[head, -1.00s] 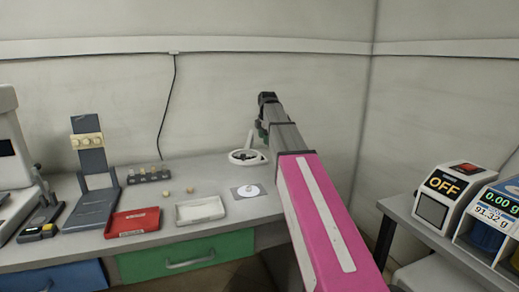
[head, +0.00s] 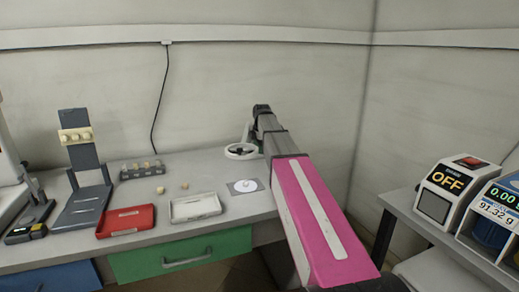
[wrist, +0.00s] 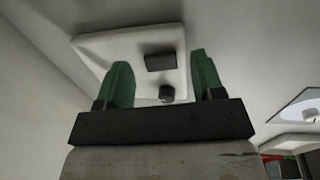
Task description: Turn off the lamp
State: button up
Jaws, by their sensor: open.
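The lamp's white ring head (head: 240,151) stands over the back of the bench in the head view, with a short white arm rising behind it. The rest of it is hidden by my pink and grey arm. In the wrist view a white squarish base (wrist: 130,50), which looks like the lamp's base, lies beyond my gripper (wrist: 160,75). A dark block (wrist: 160,62) and a small dark round knob (wrist: 166,94) are on it. My gripper's green fingers are apart, with the knob and block showing between them. I cannot tell whether they touch the base.
A white disc on a grey mat (head: 234,190), a white tray (head: 178,208) and a red tray (head: 125,221) are left of my arm. A device reading OFF (head: 435,205) stands on the right table. Bare bench lies near the mat.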

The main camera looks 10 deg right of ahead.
jog(key=shift+w+f, duration=0.1)
jog(key=shift+f, duration=0.35)
jog(key=c, duration=0.9)
jog(key=shift+w+g, duration=0.15)
jog(key=shift+g, duration=0.15)
jog(key=shift+c, duration=0.2)
jog(key=shift+g, duration=0.3)
jog(key=o, duration=0.9)
jog(key=shift+o, duration=0.2)
